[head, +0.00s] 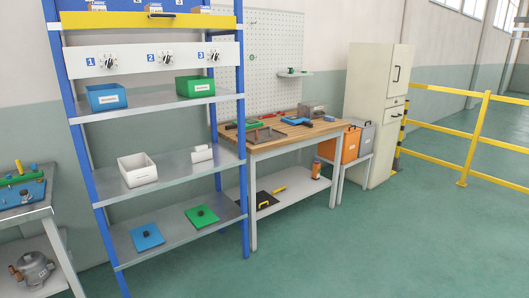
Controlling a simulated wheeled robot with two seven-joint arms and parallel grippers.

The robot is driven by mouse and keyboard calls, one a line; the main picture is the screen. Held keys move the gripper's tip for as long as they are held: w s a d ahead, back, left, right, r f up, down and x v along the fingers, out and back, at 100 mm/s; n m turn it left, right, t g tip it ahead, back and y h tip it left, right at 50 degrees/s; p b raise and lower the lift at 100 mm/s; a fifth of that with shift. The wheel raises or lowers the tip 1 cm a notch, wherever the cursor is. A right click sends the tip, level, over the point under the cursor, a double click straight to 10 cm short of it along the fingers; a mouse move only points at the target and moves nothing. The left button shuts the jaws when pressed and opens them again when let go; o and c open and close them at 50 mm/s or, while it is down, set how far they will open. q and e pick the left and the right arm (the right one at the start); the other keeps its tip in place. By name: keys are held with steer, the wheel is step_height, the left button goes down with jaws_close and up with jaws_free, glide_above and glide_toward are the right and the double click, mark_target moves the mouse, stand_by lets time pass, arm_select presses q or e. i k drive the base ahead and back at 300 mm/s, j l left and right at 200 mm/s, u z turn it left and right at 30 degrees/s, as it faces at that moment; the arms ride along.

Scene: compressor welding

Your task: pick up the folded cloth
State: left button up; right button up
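I cannot clearly pick out a folded cloth. A small white object (201,153) lies on the middle shelf of the blue rack, right of a white open bin (138,169); it is too small to tell whether it is cloth. On the bottom shelf lie a flat blue square piece (147,237) and a flat green square piece (201,216), each with a dark knob. Neither of my grippers is in view.
The blue rack (244,130) carries a blue bin (106,97) and a green bin (195,86) above. A wooden-topped workbench (265,149) with tools stands right of it, then a cabinet (370,110) and a yellow railing (474,140). The green floor in front is clear.

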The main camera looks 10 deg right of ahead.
mark_target(331, 118)
steer(key=i+l+z, duration=0.3)
steer(key=i, duration=0.7)
steer(key=i+z, duration=0.3)
steer(key=i, duration=0.7)
steer(key=i+j+z, duration=0.15)
steer(key=i+z, duration=0.2)
steer(key=i, duration=0.7)
